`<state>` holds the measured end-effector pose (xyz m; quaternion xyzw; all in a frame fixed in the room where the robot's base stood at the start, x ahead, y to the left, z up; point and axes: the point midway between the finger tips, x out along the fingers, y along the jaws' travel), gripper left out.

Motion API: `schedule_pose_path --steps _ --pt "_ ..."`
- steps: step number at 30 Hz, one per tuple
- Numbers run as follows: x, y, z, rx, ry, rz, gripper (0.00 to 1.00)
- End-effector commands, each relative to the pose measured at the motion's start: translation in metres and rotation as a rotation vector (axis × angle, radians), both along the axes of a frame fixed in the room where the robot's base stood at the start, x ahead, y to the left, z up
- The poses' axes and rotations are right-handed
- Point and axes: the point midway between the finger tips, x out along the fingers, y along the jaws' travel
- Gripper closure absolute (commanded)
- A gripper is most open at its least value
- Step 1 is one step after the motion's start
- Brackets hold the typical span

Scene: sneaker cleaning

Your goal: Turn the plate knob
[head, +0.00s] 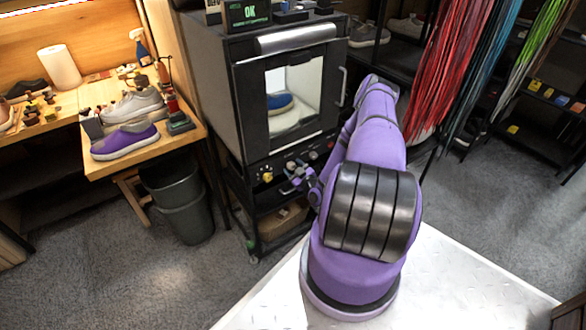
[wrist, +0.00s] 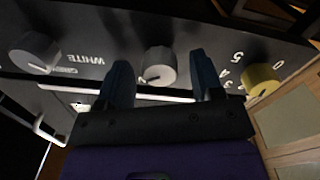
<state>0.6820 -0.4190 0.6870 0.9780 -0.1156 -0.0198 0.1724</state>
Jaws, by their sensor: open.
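A black control panel (wrist: 200,40) with round knobs shows upside down in the wrist view. A grey knob (wrist: 160,64) sits at the middle of that view, between the two dark fingers of my gripper (wrist: 160,76). The fingers are apart, one on each side of the knob, and I cannot tell whether they touch it. A yellow knob (wrist: 262,78) with number marks is to the right, and another grey knob (wrist: 35,50) marked WHITE is to the left. No readable label says plate. In the head view my gripper (head: 297,178) is at the cabinet's front panel.
The dark cabinet (head: 205,85) has a glass door with a blue shoe (head: 280,103) behind it. A wooden bench (head: 100,168) with shoes stands left, above a grey bin (head: 185,212). Coloured laces (head: 440,75) hang at right.

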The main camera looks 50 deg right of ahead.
Motion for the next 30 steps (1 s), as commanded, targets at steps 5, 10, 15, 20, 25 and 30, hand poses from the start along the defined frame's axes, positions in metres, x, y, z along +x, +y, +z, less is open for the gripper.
schedule_pose_path --steps 5,10,15,20,25,30 --pt "0.0051 -0.0015 -0.0002 0.000 0.001 0.000 0.40" --pt "0.0051 -0.0015 -0.0001 0.000 0.001 0.000 0.40" --pt "0.0049 -0.0014 0.0000 0.000 0.001 0.000 0.72" --pt "0.0048 -0.0015 0.0000 0.001 0.001 0.000 0.89" --pt "0.0047 -0.0015 -0.0001 0.016 -0.003 0.000 0.89" --pt "0.0046 -0.0014 -0.0002 0.071 -0.016 -0.001 0.89"
